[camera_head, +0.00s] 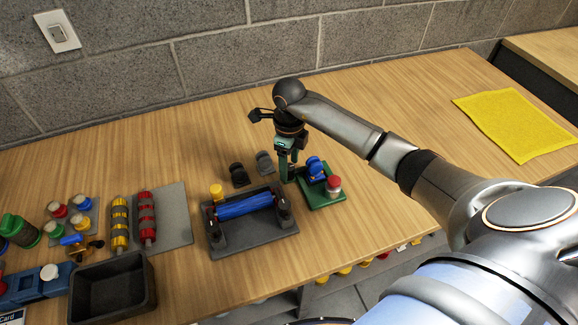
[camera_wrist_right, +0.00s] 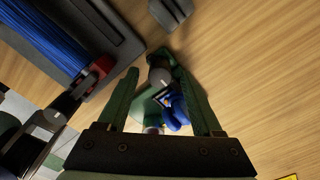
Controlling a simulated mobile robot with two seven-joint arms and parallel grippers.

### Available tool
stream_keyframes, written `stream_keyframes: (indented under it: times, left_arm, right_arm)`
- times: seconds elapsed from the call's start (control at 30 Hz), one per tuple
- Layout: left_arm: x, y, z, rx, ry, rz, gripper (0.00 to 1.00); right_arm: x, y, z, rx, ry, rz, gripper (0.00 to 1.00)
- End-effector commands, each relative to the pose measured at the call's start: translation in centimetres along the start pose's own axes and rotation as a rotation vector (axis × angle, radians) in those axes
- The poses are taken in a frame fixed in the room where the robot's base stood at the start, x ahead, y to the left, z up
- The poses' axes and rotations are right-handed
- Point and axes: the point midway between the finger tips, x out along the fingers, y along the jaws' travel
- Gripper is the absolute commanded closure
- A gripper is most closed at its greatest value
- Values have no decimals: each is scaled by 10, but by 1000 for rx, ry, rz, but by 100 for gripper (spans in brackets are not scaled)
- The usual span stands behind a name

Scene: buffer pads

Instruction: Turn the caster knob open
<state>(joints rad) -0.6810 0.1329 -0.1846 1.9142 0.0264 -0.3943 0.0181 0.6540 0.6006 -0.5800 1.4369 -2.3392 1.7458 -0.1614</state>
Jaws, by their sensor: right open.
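A small green base (camera_head: 320,194) stands on the table right of centre in the head view, with a blue part (camera_head: 316,168) and a red-and-white knob (camera_head: 333,186) on it. I cannot tell for certain which part is the caster knob. My right gripper (camera_head: 289,176) points down at the left edge of the green base, its green fingers apart. In the right wrist view, the open fingers (camera_wrist_right: 150,68) frame the blue part (camera_wrist_right: 176,112), the green base (camera_wrist_right: 143,106) and a dark round piece (camera_wrist_right: 160,76) near the fingertips. Contact cannot be made out. My left gripper is out of view.
A dark fixture (camera_head: 250,238) with a blue roller (camera_head: 244,206) stands just left of the gripper. Two dark blocks (camera_head: 239,174) lie behind it. A black bin (camera_head: 112,288) and red and yellow rollers (camera_head: 147,215) are further left. A yellow cloth (camera_head: 515,122) lies right; the table between is clear.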

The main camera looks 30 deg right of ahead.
Motion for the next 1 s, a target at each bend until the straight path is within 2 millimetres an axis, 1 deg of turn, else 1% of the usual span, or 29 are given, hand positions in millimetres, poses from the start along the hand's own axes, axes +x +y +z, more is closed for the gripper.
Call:
stream_keyframes:
  times: [0.03, 0.1, 0.2, 0.5, 1.0]
  left_arm:
    - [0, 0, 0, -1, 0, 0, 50]
    - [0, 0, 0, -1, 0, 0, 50]
    - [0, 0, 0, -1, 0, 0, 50]
    - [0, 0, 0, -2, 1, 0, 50]
    - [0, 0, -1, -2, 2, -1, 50]
  right_arm:
    - [7, 0, 0, 1, 1, 3, 33]
    - [13, 0, 0, 1, 0, 1, 33]
    - [18, 0, 0, 0, -1, 1, 33]
    - [19, 0, 0, 0, -1, 0, 34]
    - [19, 0, 0, 0, -1, 0, 90]
